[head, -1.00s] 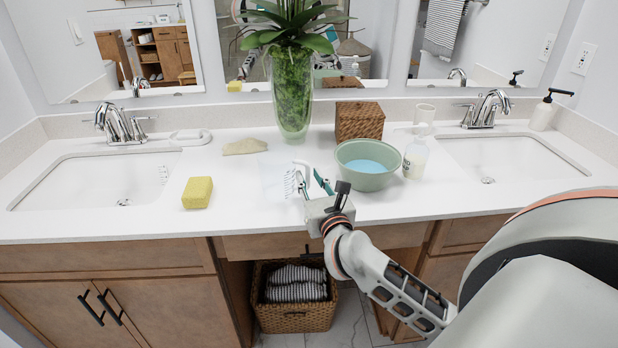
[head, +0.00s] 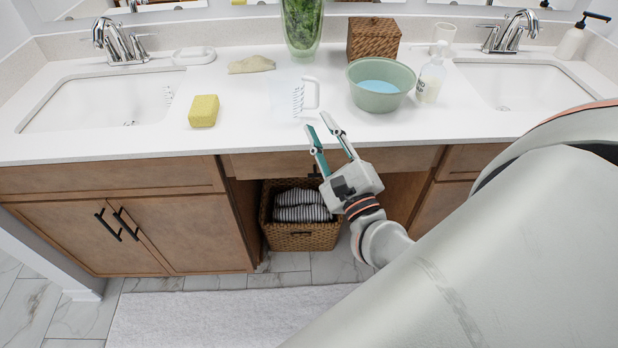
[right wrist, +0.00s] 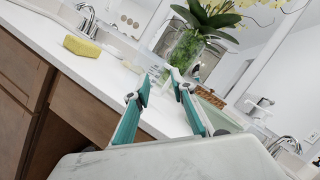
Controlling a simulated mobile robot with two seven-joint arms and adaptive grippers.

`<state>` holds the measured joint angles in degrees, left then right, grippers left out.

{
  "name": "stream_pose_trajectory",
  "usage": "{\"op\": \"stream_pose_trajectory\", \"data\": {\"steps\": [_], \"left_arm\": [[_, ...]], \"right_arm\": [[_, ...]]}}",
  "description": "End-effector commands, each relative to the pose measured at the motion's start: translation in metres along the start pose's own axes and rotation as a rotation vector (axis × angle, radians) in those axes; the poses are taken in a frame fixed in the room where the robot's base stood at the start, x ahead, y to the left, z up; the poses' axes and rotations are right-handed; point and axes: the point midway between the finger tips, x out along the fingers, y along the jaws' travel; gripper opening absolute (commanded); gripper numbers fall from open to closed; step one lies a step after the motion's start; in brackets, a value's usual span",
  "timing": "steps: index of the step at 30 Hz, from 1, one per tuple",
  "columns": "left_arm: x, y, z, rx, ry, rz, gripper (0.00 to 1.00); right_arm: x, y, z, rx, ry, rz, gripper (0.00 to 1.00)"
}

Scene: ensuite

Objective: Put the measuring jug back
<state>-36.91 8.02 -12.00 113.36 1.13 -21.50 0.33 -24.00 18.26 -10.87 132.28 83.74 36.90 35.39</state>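The measuring jug (head: 290,97) is clear with dark markings and a white handle on its right side. It stands upright on the white counter (head: 240,133), between the yellow sponge and the green basin. My right gripper (head: 326,124) is open and empty, its fingers pointing up toward the counter's front edge, apart from the jug. The gripper's open fingers also show in the right wrist view (right wrist: 160,88), with nothing between them. My left gripper is out of view.
A green basin (head: 391,72) of blue water and a soap bottle (head: 430,82) stand to the right. A wicker box (head: 373,40) and glass vase (head: 302,25) are behind. Sinks flank both sides.

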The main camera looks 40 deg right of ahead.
Motion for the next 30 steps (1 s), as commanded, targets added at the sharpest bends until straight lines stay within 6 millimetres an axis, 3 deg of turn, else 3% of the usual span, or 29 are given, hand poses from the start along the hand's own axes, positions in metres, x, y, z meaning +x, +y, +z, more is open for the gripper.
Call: {"op": "stream_pose_trajectory", "data": {"steps": [4, 7, 12, 15, 18, 21, 24, 30], "left_arm": [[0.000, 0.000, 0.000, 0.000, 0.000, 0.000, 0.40], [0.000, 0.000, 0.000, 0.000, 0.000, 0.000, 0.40], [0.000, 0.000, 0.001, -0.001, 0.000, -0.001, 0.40], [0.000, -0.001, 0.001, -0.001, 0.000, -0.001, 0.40], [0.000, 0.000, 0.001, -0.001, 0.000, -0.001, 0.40], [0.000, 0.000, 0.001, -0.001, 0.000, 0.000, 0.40], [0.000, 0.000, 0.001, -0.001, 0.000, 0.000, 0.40], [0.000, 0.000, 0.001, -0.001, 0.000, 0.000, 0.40]], "right_arm": [[-0.030, 0.062, 0.014, -0.576, -0.181, 0.103, 0.24], [-0.060, 0.118, 0.010, -0.966, -0.319, 0.200, 0.24], [-0.129, 0.213, -0.033, -1.598, -0.589, 0.410, 0.24], [-0.172, 0.252, -0.070, -1.903, -0.754, 0.534, 0.24], [-0.206, 0.273, -0.104, -2.124, -0.896, 0.634, 0.24], [-0.228, 0.282, -0.126, -2.256, -0.991, 0.698, 0.24], [-0.237, 0.285, -0.136, -2.316, -1.036, 0.726, 0.24], [-0.238, 0.285, -0.137, -2.327, -1.044, 0.730, 0.24]]}}
